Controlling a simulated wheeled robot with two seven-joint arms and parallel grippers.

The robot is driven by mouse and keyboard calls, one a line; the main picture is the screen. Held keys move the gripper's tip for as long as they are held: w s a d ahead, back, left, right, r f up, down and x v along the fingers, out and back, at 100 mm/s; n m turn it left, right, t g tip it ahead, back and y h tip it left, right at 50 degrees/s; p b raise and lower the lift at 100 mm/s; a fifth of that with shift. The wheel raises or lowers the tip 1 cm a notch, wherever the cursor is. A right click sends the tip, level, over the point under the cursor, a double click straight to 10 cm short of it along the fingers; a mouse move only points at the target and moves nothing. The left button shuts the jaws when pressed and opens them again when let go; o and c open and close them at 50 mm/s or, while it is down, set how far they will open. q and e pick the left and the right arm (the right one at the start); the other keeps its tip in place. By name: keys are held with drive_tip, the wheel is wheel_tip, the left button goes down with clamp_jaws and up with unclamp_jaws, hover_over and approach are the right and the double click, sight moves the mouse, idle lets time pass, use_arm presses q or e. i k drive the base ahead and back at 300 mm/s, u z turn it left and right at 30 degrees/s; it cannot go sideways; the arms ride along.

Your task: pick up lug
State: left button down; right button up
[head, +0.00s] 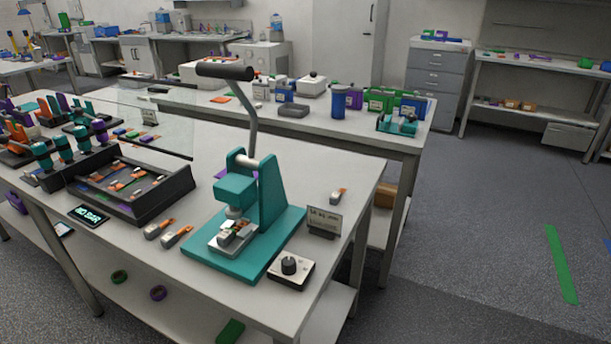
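Several small lug-like pieces, silver with orange ends, are in the head view. One lug (157,229) lies on the table left of the teal press, and a second lug (176,237) lies beside it, closer to the press. A third lug (338,196) lies alone to the right of the press. A small silver piece with orange (236,231) sits on the metal plate of the press. More orange-and-silver pieces (130,184) lie in the dark tray. Which one the task means cannot be told. Neither of my grippers is in view.
The teal lever press (273,191) stands on the near table (326,164), its handle raised. A knob box (290,271) and label card (323,222) are on its right. The dark tray (167,202) and a small display (89,215) are on its left. Open floor (470,250) lies right.

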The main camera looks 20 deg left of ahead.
sight(228, 235)
drive_tip(key=z, duration=2.6)
drive_tip(key=k, duration=1.95)
drive_tip(key=u, duration=1.4)
